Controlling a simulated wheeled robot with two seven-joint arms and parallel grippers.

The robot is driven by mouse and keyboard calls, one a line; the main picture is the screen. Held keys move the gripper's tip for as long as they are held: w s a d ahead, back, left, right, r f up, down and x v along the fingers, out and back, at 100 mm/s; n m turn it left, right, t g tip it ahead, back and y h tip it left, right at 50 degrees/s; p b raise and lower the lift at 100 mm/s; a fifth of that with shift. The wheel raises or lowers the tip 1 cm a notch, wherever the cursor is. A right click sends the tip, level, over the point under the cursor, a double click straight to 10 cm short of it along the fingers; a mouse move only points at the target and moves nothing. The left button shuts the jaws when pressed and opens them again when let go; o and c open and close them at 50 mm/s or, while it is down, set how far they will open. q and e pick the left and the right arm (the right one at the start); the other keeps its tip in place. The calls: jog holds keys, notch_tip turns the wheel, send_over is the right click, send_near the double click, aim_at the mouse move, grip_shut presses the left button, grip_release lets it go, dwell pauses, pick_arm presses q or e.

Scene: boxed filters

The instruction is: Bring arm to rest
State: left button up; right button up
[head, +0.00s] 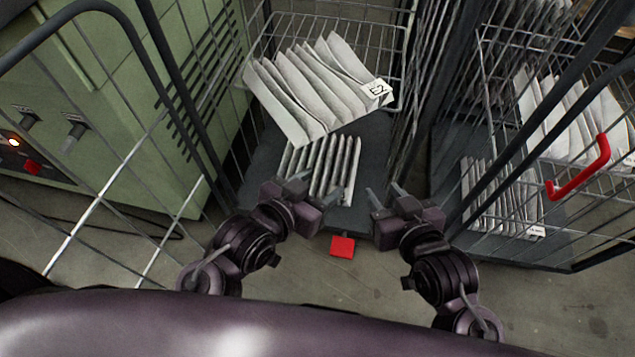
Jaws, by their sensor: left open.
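My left gripper (316,187) is open, in front of the lower stack of filters at the middle of the head view. Nothing shows between its fingers. My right gripper (384,193) is to its right, with its fingers apart and nothing seen between them. Both arms reach forward from my body at the bottom of the view. The lower filters (333,165) stand in a row on the dark base of the middle cart (375,150), just beyond my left gripper. Whether the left fingers touch them I cannot tell.
White filters (315,85) with a "52"-like label lean in the middle cart's upper wire basket. A red pedal (342,246) sits between my arms. A right cart (570,225) holds more filters and has a red handle (585,172). A green cabinet (110,110) stands left, behind wire mesh.

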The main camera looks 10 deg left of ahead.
pick_arm(q)
jog(key=shift+f, duration=0.1)
dwell(0.3)
